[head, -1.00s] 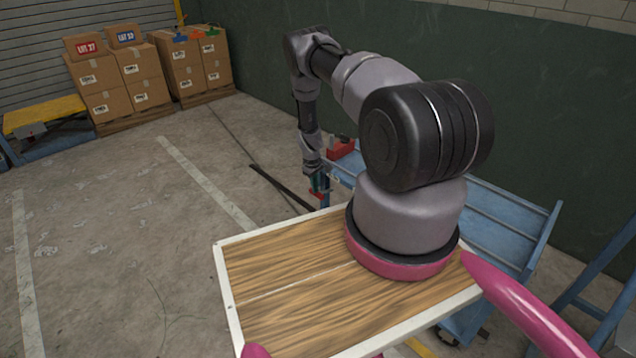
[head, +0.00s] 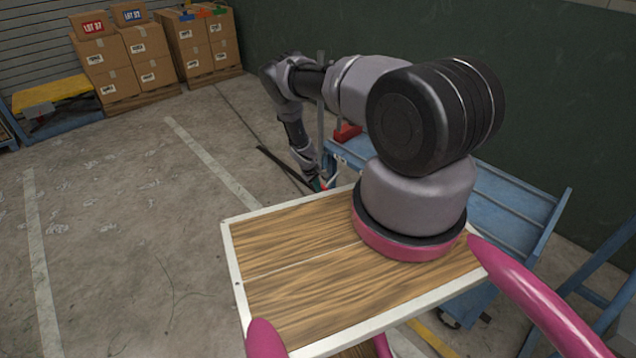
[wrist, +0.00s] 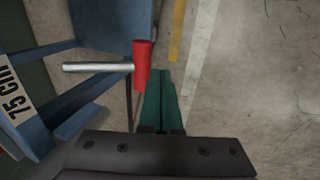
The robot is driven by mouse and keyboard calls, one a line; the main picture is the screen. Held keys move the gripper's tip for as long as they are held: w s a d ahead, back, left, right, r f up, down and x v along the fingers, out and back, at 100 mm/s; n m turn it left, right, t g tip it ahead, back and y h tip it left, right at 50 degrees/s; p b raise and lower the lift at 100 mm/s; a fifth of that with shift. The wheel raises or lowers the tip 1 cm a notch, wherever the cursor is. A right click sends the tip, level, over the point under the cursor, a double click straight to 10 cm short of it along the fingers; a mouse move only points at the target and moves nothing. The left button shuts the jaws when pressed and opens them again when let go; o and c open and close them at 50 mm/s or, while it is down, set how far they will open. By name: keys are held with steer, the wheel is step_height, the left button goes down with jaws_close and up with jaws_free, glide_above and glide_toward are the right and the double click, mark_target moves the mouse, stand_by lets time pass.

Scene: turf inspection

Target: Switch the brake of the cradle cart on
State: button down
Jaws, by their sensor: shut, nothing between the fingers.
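The blue cradle cart (head: 505,208) stands behind and right of my wooden deck, partly hidden by my arm. In the wrist view a blue part of it (wrist: 112,22) fills the upper left, with a "75 CM" label. A silver lever (wrist: 95,67) with a red grip (wrist: 142,62) sticks out from the cart, lying roughly level in that view. My gripper (wrist: 161,84) has teal fingers, closed together and empty. The fingertips are just right of the red grip; I cannot tell if they touch it. In the head view my gripper (head: 318,184) is small and partly hidden behind the deck edge.
A red block (head: 347,132) is at the cart's far end. A blue frame (head: 590,285) stands at the right, near the green wall (head: 560,110). Stacked boxes (head: 130,60) and a yellow-topped lift cart (head: 50,95) are at the back left. The left floor is clear.

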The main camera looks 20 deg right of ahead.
steer(key=shift+x, duration=1.5)
steer(key=shift+a, duration=0.1)
steer(key=s+a+r, duration=0.4)
steer(key=a+r, duration=0.3)
steer(key=a, duration=0.4)
steer(key=shift+s+a+r, duration=0.1)
steer(key=shift+a, duration=0.05)
